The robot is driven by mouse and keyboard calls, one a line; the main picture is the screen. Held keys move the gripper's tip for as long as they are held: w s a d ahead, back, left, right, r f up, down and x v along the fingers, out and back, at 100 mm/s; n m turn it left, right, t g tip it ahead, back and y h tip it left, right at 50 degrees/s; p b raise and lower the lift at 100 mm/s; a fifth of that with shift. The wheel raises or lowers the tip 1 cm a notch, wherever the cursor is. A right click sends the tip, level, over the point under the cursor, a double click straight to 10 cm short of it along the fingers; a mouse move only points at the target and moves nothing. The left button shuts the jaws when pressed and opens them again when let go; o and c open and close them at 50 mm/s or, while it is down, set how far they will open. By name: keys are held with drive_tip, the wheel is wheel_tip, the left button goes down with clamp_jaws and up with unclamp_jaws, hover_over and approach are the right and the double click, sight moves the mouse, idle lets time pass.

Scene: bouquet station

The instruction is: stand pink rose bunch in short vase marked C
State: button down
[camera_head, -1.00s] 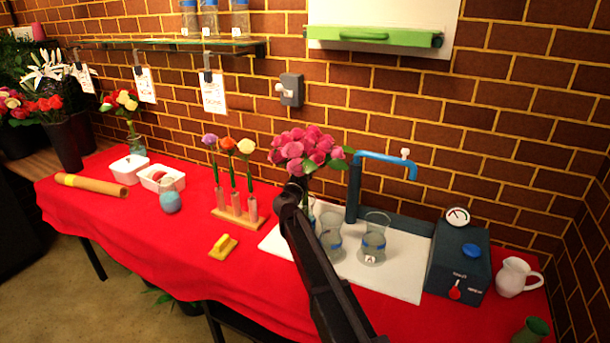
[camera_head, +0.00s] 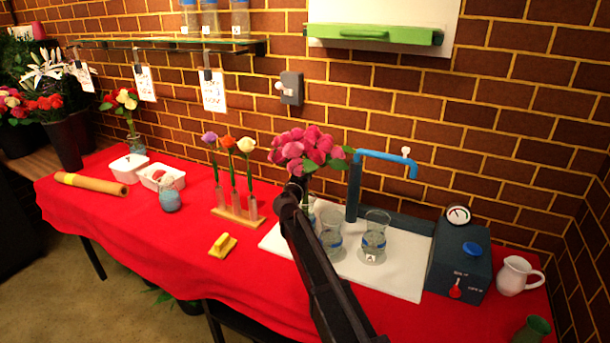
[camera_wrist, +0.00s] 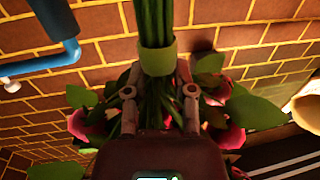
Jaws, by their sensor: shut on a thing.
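The pink rose bunch (camera_head: 308,148) is upright in the head view, blooms up, above the left part of a white mat (camera_head: 400,282). Pink blooms (camera_wrist: 90,125) show around the fingers. A clear glass vase (camera_head: 375,243) with a blue band has a label that looks like A. Another glass vase (camera_head: 331,240) stands left of it, partly behind my arm. I cannot make out a C label.
A blue tap (camera_head: 385,158) arches behind the vases. A dark blue box with a gauge (camera_head: 458,265) and a white jug (camera_head: 516,276) stand right. A wooden rack (camera_head: 238,216) holds three flowers at left. A yellow-handled block (camera_head: 222,246) lies in front on red cloth.

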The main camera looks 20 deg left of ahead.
drive_tip(key=shift+f, duration=0.3)
idle(0.5)
drive_tip(key=shift+c, duration=1.8)
unclamp_jaws()
drive_tip(key=shift+s, duration=0.1)
drive_tip(key=s, duration=1.2)
drive_tip(key=shift+d, duration=0.45)
drive_tip(key=shift+w+d, duration=0.1)
